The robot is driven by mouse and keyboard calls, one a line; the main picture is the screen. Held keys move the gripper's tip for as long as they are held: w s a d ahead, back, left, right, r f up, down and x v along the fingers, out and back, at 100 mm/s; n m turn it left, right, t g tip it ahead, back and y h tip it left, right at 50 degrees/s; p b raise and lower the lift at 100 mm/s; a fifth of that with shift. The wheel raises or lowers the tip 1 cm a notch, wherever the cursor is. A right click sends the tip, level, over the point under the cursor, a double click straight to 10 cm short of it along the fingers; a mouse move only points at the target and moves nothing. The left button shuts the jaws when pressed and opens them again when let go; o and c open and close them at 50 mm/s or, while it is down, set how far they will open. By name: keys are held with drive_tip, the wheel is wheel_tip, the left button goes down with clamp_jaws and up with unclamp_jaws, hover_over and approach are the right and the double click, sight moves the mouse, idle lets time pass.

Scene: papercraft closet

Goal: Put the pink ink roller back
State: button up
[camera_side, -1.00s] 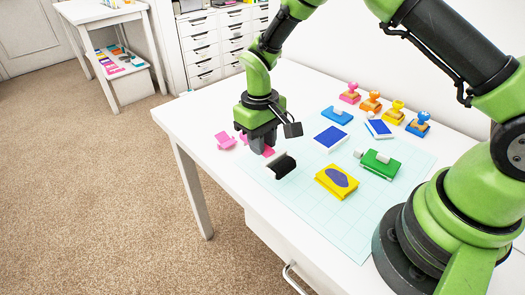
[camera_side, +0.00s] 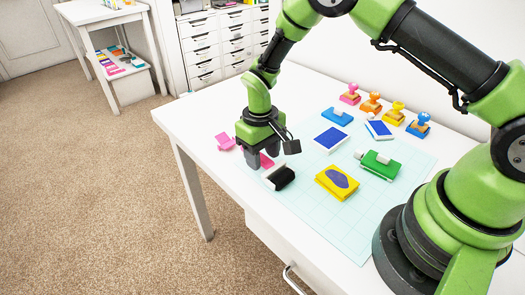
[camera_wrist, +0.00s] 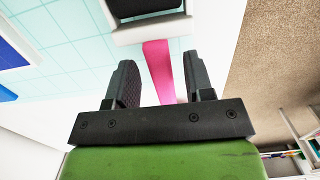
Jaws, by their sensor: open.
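The pink ink roller has a pink handle, a white frame and a black roller (camera_side: 282,178). It sits low at the left edge of the pale grid mat. In the wrist view its pink handle (camera_wrist: 159,62) runs between my two fingers, with a gap on each side; the white frame (camera_wrist: 150,32) is at the top. My gripper (camera_side: 262,160) points down over the handle and is open, also in the wrist view (camera_wrist: 160,85). A small pink piece (camera_side: 224,141) lies on the white table just left of my gripper; its exact shape is unclear.
Several coloured stamps (camera_side: 371,102) line the back. The table's left front edge is close to my gripper.

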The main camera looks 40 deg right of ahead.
drive_tip(key=s+d+r+m+t+y, duration=0.1)
drive_tip(key=s+r+t, duration=0.15)
drive_tip(key=r, duration=1.05)
drive_tip(key=s+d+r+m+t, duration=0.1)
drive_tip(key=s+r, duration=0.3)
drive_tip(key=r, duration=0.8)
drive_tip(key=s+r+m+t, duration=0.1)
drive_tip(key=s+r+t, duration=0.1)
drive_tip(key=s, duration=0.5)
drive_tip(key=s+r+m+t+y, duration=0.1)
drive_tip(key=s+r+t, duration=0.1)
drive_tip(key=s, duration=0.5)
drive_tip(key=shift+d, duration=0.35)
